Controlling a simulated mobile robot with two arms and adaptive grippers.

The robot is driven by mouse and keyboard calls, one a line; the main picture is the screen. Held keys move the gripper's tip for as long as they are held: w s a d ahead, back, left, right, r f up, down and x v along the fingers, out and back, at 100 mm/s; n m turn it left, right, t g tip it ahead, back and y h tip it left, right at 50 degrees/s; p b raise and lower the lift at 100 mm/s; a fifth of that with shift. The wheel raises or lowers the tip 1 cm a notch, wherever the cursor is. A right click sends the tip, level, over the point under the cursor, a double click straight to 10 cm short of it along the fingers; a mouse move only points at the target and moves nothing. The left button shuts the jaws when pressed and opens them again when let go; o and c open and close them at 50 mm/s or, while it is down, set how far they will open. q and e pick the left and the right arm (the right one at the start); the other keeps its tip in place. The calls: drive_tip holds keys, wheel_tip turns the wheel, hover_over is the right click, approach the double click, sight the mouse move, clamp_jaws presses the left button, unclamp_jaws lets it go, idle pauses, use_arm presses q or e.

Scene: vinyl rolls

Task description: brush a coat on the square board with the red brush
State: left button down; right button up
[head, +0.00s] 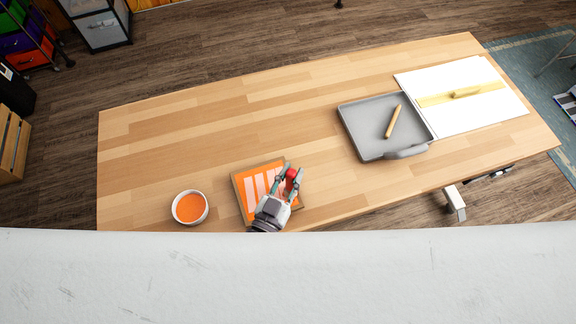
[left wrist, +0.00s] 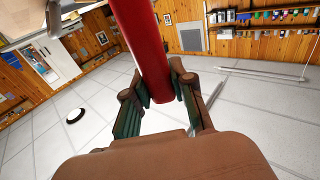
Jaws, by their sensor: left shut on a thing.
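The square board (head: 249,192) lies on the table's near side. Its face is orange with several pale bands, and a tan edge shows around it. My left gripper (head: 289,175) is over the board's right part, shut on the red brush (head: 291,173). In the left wrist view the brush's red handle (left wrist: 147,50) stands between the two fingers (left wrist: 160,97). The bristles are hidden, so I cannot tell whether they touch the board. A white bowl (head: 178,209) of orange paint (head: 190,208) stands left of the board. My right gripper is out of view.
A grey tray (head: 362,137) with a wooden stick (head: 392,121) in it lies to the right on the wooden table (head: 200,130). Beyond it is a white sheet (head: 485,112) with a yellow strip and a yellow object (head: 467,92).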

use_arm(q)
drive_tip(key=shift+s+d, duration=0.2)
drive_tip(key=shift+s, duration=0.4)
drive_tip(key=shift+a, duration=0.1)
drive_tip(key=s+a+p, duration=0.3)
drive_tip(key=s+a, duration=0.1)
drive_tip(key=a, duration=0.7)
drive_tip(key=shift+a, duration=0.2)
idle(0.5)
